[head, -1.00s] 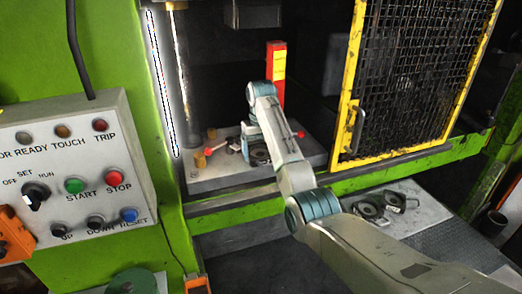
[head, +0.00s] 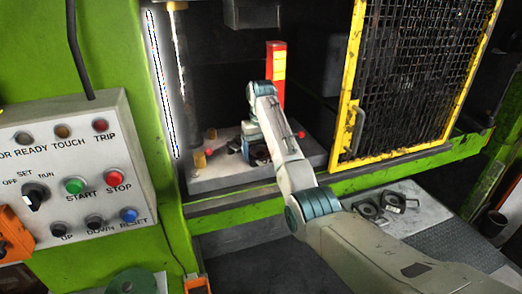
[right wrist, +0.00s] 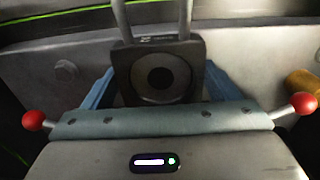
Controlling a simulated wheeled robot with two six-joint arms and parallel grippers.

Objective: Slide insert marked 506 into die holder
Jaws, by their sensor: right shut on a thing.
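My right gripper (head: 257,158) reaches down onto the grey press bed. In the right wrist view its two blue fingers (right wrist: 160,88) stand on either side of a dark square insert (right wrist: 125,72) with a round recess, and it is shut on this insert. The small marking on the insert's top edge is too blurred to read. Two grey rods (right wrist: 187,15) run away just beyond the insert. I cannot make out the die holder clearly; my arm and gripper hide much of that area. My left gripper is not in view.
Levers with red knobs (head: 301,134) stick out on both sides of the gripper. A brass post (head: 199,160) stands at the bed's left. A yellow mesh guard (head: 420,80) is at right. Other dark inserts (head: 367,211) lie on the bench. A control box (head: 75,175) is at left.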

